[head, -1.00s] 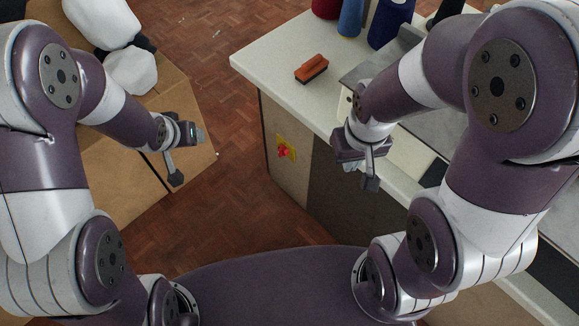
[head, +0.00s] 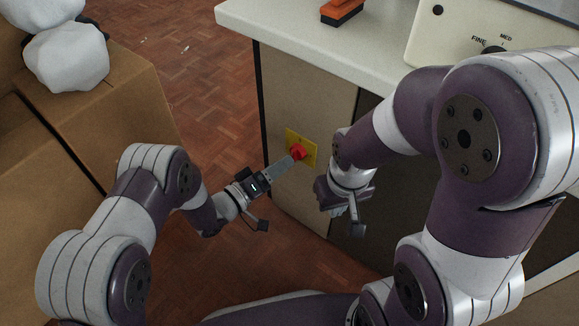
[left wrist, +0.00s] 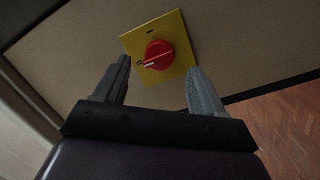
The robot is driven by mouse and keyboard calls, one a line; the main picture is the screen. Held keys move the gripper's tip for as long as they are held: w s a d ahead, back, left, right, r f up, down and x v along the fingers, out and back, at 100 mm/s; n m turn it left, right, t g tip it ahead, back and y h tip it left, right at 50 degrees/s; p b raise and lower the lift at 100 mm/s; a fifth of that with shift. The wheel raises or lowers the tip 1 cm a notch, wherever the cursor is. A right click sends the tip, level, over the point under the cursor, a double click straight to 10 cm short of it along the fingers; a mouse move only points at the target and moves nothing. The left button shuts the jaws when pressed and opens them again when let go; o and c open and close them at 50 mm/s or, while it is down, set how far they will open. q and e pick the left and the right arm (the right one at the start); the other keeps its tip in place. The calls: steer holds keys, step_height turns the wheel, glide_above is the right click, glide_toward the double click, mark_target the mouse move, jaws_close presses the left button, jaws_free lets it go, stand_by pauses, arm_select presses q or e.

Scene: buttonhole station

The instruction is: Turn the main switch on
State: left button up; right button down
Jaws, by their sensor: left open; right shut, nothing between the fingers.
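The main switch is a red rotary knob (head: 298,152) on a yellow plate (head: 291,137), on the cabinet's side panel. In the left wrist view the knob (left wrist: 160,54) has a white pointer line directed at the O mark; an I mark is near the plate's top. My left gripper (head: 286,164) is open, its fingertips close to the knob. The wrist view shows its fingers (left wrist: 157,72) on either side of the knob's lower part; contact cannot be told. My right gripper (head: 327,194) is shut and empty, right of the switch; its fingertips are hard to see.
The cabinet's pale worktop (head: 300,35) overhangs the panel and carries an orange brush (head: 342,11) and a cream machine (head: 455,35) with a dial. Cardboard boxes (head: 110,110) with white bundles (head: 68,57) stand at left. Parquet floor (head: 205,90) lies open between.

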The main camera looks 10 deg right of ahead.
mark_target(296, 153)
arm_select(q)
steer(key=b+x, duration=0.1)
steer(key=x, duration=0.3)
steer(key=shift+w, duration=0.1)
steer(key=c, duration=1)
arm_select(e)
step_height(296, 153, down, 2)
steer(key=shift+f, duration=0.1)
arm_select(q)
steer(key=shift+r+m+t+y+p, duration=0.15)
steer(key=shift+m+y+p, duration=0.35)
steer(key=shift+m+p, duration=1.5)
steer(key=shift+f+m+t+y+p, duration=0.1)
steer(key=shift+m+t+y+p, duration=0.35)
steer(key=shift+m, duration=2.8)
steer(key=shift+r+m+y+p, duration=0.15)
steer(key=shift+m+y+p, duration=0.4)
steer(key=shift+m+p, duration=1.55)
arm_select(e)
step_height(296, 153, up, 8)
steer(key=b, duration=0.1)
arm_select(q)
steer(key=shift+m, duration=0.75)
